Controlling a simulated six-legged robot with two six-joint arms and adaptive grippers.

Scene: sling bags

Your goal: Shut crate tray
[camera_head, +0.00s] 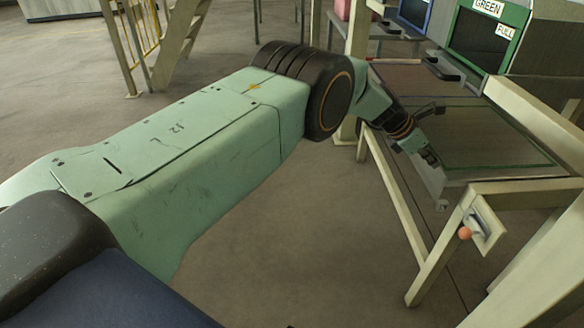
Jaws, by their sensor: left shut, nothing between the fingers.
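A flat tray surface edged with a thin green line (500,135) lies on the pale-framed stand at the right, in front of a green-framed opening (455,38) labelled GREEN and FULL. My left arm comes in from the left and crosses the picture. My left gripper (432,157) is shut and empty, over the near left edge of the tray. I cannot tell whether it touches the tray. A black handle-like bar (440,69) lies behind it, near the opening. My right gripper is not in view.
A lever with an orange knob (465,233) is fixed to the stand's near leg. A blue-framed opening (414,12) is farther back. A yellow railing (140,30) stands at the upper left. Bare concrete floor (310,235) lies below my arm.

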